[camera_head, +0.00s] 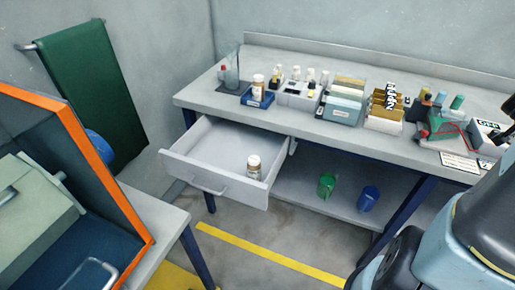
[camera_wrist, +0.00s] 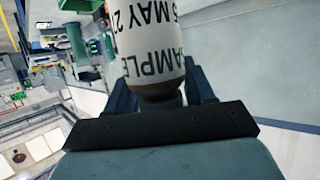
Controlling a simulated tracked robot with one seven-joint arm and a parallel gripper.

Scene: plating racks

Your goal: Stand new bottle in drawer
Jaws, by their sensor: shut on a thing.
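A bottle (camera_wrist: 150,45) with a white label reading "SAMPLE" and a May date fills the top middle of the wrist view. My gripper (camera_wrist: 160,85) is shut on it, with a dark finger on each side. Its far end is cut off by the frame. The drawer (camera_head: 227,184) under the bench is pulled open in the head view. A small labelled bottle (camera_head: 254,167) stands inside it near the front right corner. The rest of the drawer floor that shows is bare. My gripper is outside the head view; only my arm shows at lower right.
The bench top (camera_head: 213,100) carries a blue holder (camera_head: 257,98) with a bottle, racks of vials, file boxes and a red-wired device. Green (camera_head: 327,185) and blue (camera_head: 368,198) cups sit on the lower shelf. An orange-edged cabinet (camera_head: 105,175) stands at left.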

